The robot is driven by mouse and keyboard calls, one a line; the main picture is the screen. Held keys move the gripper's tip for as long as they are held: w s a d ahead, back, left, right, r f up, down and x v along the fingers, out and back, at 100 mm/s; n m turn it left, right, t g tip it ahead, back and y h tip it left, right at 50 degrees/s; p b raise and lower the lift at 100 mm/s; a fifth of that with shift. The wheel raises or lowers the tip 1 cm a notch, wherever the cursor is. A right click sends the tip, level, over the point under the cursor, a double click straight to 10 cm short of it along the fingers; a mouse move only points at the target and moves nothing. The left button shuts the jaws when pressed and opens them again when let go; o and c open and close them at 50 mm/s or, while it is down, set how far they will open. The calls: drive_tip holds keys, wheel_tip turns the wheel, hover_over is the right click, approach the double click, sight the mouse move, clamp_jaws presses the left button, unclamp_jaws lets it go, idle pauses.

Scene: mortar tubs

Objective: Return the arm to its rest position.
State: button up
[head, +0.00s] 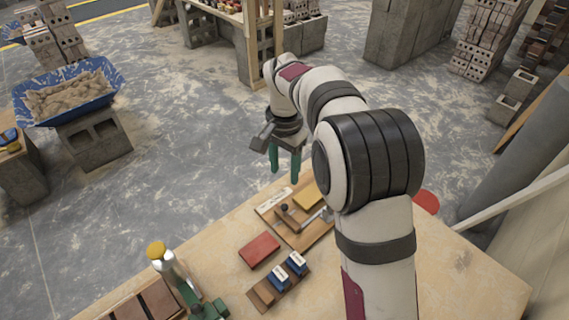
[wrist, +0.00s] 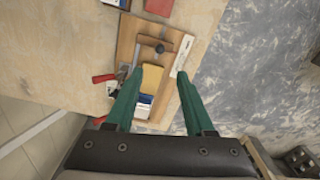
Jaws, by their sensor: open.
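My gripper (head: 285,172) hangs over the far edge of the workbench (head: 450,270), fingers pointing down. Its two green fingers are apart with nothing between them, as the wrist view (wrist: 158,75) also shows. Below and beyond the fingertips is a wooden board (head: 296,236) bearing a yellow block (head: 307,196), a wooden bar with a dark knob (head: 284,207) and a pale labelled strip (head: 273,199). In the wrist view a blue and white tub (wrist: 143,105) stands at the board's near end. My arm covers that part in the head view.
A red block (head: 259,250) and a wooden rack with two blue tubs (head: 287,270) lie nearer on the bench. A yellow-capped bottle (head: 160,255) stands at front left. Beyond the bench, a blue trough of mortar (head: 70,92) rests on a concrete block. Open floor lies between.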

drive_tip(key=shift+r, duration=0.8)
drive_tip(key=s+d+r, duration=0.3)
drive_tip(key=s, duration=0.4)
drive_tip(key=s+d+r, duration=0.3)
drive_tip(key=s+d, duration=0.1)
drive_tip(key=s, duration=0.3)
drive_tip(key=s+d+f+y, duration=0.1)
drive_tip(key=s+f, duration=0.1)
drive_tip(key=s, duration=0.7)
drive_tip(key=s+d+f+n, duration=0.1)
drive_tip(key=s+f, duration=0.1)
drive_tip(key=s, duration=0.6)
drive_tip(key=shift+s+d+f+y, duration=0.2)
drive_tip(key=shift+s+y, duration=0.15)
drive_tip(key=shift+y, duration=0.05)
